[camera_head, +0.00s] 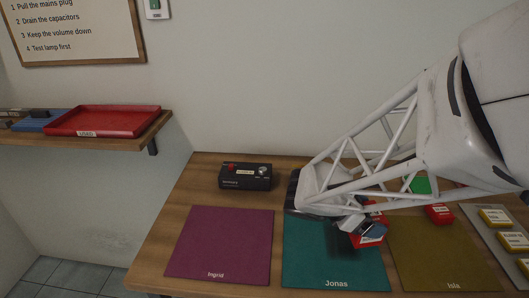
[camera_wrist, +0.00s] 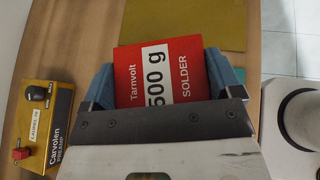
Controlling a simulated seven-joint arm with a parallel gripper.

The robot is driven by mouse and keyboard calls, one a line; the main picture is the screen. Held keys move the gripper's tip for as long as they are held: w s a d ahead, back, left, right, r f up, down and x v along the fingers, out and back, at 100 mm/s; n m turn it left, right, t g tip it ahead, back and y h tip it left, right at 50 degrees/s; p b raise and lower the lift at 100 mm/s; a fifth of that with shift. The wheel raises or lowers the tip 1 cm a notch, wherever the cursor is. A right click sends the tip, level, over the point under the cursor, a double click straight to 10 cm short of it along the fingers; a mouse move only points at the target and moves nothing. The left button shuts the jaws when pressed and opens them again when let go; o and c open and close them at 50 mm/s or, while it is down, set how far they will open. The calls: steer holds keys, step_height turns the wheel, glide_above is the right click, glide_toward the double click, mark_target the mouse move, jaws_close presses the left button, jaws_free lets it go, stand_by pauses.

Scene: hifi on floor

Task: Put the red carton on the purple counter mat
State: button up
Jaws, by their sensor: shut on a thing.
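My gripper (camera_head: 362,228) is shut on a red carton (camera_head: 372,238), over the teal mat marked Jonas (camera_head: 310,262) near its right side. A dark shadow lies on that mat below. In the wrist view the carton (camera_wrist: 183,55) sits between my two blue fingers, its white-banded label reading Tarnvolt, 500 g, SOLDER. Its lower end is hidden by my gripper (camera_wrist: 160,85). The purple counter mat (camera_head: 220,245), marked Ingrid, lies flat and bare to the left of the teal mat.
A preamp box (camera_head: 245,176) stands behind the mats. An olive mat marked Isla (camera_head: 440,262) lies at right, with another red item (camera_head: 440,213) by its back edge and a green item (camera_head: 418,185) behind. Several yellow items (camera_head: 495,217) stand far right. A red tray (camera_head: 105,121) sits on the wall shelf.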

steer(key=s+a+n+t+y, duration=0.4)
steer(key=s+a+n+y, duration=0.2)
steer(key=a, duration=0.7)
steer(key=s+a+n+t+y, duration=0.5)
steer(key=s+a+n, duration=0.3)
steer(key=a, duration=0.4)
steer(key=shift+a+r+n+y, duration=0.2)
steer(key=shift+a+n+y, duration=0.2)
steer(key=shift+n, duration=0.4)
glide_above(224, 242)
steer(key=shift+f, duration=0.75)
steer(key=shift+f, duration=0.1)
steer(key=shift+f, duration=1.65)
steer(key=shift+f, duration=0.15)
